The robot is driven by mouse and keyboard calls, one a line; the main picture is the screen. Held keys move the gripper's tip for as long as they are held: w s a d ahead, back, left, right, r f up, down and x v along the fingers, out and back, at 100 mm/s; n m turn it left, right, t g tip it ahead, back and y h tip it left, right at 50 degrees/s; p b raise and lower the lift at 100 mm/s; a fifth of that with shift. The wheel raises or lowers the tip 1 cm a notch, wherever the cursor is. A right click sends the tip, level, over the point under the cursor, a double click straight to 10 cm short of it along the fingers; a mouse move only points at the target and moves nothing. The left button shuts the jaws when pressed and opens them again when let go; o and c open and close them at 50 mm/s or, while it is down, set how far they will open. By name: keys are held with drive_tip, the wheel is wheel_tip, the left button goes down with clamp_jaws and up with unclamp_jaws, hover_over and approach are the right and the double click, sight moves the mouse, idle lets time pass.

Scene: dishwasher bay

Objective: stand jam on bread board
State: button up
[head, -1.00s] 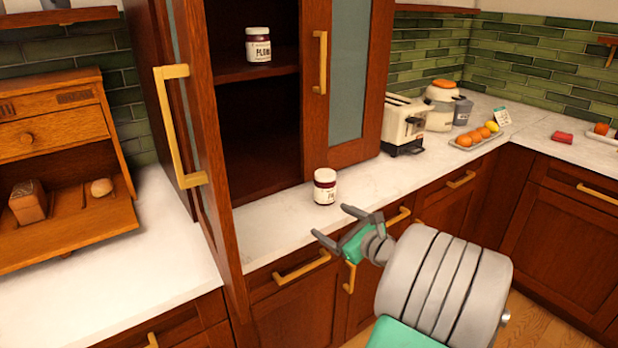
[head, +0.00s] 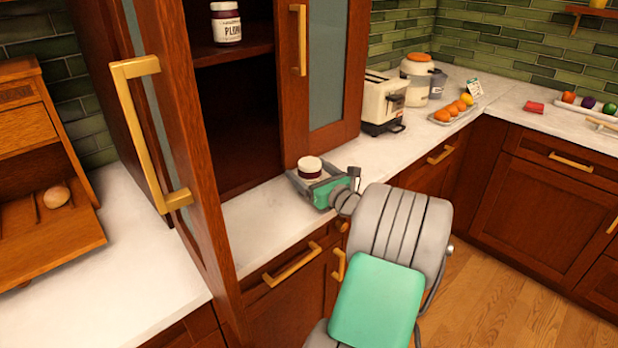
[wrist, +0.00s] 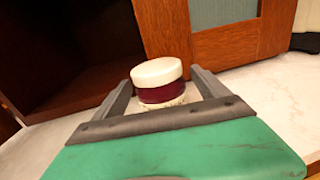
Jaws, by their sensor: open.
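A jam jar (head: 310,167) with a white lid and dark red contents stands on the white counter before the open cabinet. My gripper (head: 322,181) is open, with its fingers on either side of this jar. In the wrist view the jar (wrist: 160,83) stands upright between the two fingers, with a gap visible on the right; contact on the left is unclear. Its lower part is partly hidden by my gripper. A second jar (head: 226,22), with a label starting "PLOM", stands on the cabinet shelf. I cannot clearly identify a bread board.
The open cabinet door (head: 186,150) with a brass handle juts out left of my gripper. Further left, a wooden bread box (head: 30,140) has its flap down with a roll (head: 57,196) on it.

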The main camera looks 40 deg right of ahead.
clamp_jaws()
idle(0.9)
drive_tip(key=shift+r, duration=0.1)
